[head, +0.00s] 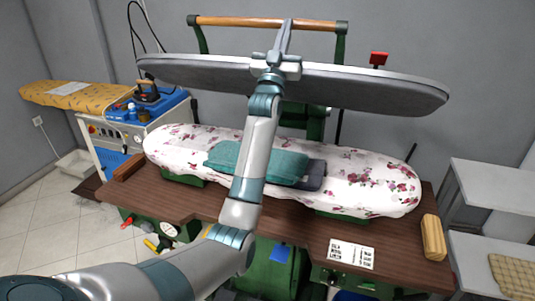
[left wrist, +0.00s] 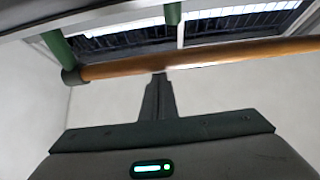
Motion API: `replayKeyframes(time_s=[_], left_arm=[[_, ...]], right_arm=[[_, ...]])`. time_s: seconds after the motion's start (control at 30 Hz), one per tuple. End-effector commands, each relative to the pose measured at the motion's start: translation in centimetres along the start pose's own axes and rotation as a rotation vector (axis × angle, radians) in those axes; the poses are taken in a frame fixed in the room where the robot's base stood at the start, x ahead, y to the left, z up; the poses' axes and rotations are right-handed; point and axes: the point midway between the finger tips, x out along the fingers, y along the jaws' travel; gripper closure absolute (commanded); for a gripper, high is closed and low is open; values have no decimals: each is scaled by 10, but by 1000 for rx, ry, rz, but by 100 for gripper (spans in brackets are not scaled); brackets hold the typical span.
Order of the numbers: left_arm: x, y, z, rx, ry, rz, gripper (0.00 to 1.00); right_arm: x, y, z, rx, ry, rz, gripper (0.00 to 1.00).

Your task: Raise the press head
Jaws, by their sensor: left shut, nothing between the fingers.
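The press head (head: 400,91), a long grey padded plate, hangs above the press bed with a clear gap between them. Its wooden handle bar (head: 225,21) runs along the top between two green arms; it also shows in the left wrist view (left wrist: 220,58). My left gripper (head: 287,24) is shut and empty, pointing up at the middle of the bar. In the left wrist view its fingertips (left wrist: 159,76) reach the bar's lower edge; I cannot tell if they touch. The press bed (head: 370,175) has a floral cover, with folded green cloth (head: 270,163) on it.
The brown table (head: 300,228) carries a wooden block (head: 432,237) at right and a white label (head: 351,254) in front. An ironing station (head: 140,128) stands at left, grey shelves (head: 490,186) at right. A red knob (head: 378,58) rises behind the press head.

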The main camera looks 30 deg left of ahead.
Motion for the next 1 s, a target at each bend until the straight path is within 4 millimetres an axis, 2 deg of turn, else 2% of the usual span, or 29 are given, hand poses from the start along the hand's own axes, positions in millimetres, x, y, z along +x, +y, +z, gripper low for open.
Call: replayKeyframes(time_s=[0.03, 0.1, 0.3, 0.4, 0.6, 1.0], left_arm=[[18, 0, -6, 0, -22, 0, 100], [33, 0, -6, 0, -49, 0, 100], [70, 0, -4, 0, -115, 0, 100], [83, 0, -2, 0, -141, 1, 100], [95, 0, 2, 0, -167, 1, 100], [95, 1, 4, 1, -171, 1, 100]], right_arm=[[-14, 0, -1, 0, 0, 0, 100], [-22, 0, -2, 0, 1, 0, 100], [-40, 0, -4, 0, 1, 0, 100], [-46, 0, -5, 0, 1, 0, 100], [-51, 1, -5, 0, 1, 0, 100], [-51, 0, -5, 0, 2, 0, 100]])
